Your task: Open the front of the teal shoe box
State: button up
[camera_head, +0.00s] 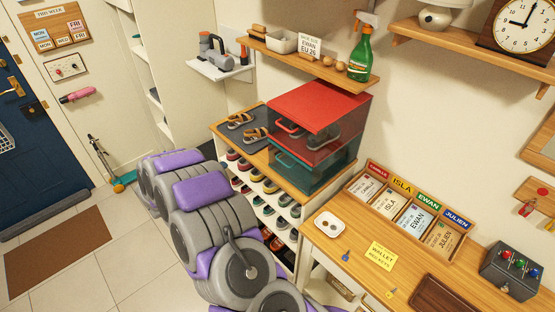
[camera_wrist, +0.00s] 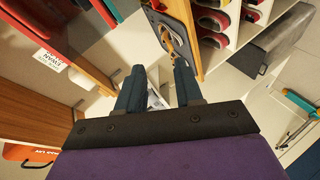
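The teal shoe box (camera_head: 310,177) sits on the wooden top of the shoe cubby, directly under a red shoe box (camera_head: 318,103). Its teal see-through front faces left toward the cubby edge and has a small handle; the front looks closed. In the wrist view, part of a red and teal edge shows at the top left, but I cannot tell the boxes apart well there. My gripper (camera_wrist: 158,88) is open, with its two dark fingers apart and nothing held between them. In the head view my arm hides the gripper's fingers.
Sandals on a dark mat (camera_head: 233,137) lie left of the boxes. A wall shelf (camera_head: 305,65) with a green spray bottle (camera_head: 361,55) hangs above. The cubby (camera_head: 268,200) below holds several shoes. A desk with name cards (camera_head: 413,208) stands at right. Tiled floor at left is mostly clear.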

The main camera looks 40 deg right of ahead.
jog(key=s+d+f+g+h, duration=0.1)
jog(key=s+d+g+h, duration=0.2)
jog(key=s+d+g, duration=0.3)
jog(key=d+f+t+b, duration=0.1)
jog(key=d+f, duration=0.3)
jog(key=d, duration=1.2)
jog(key=shift+t, duration=0.4)
jog(key=shift+c, duration=0.4)
jog(key=shift+a, duration=0.1)
grip_shut()
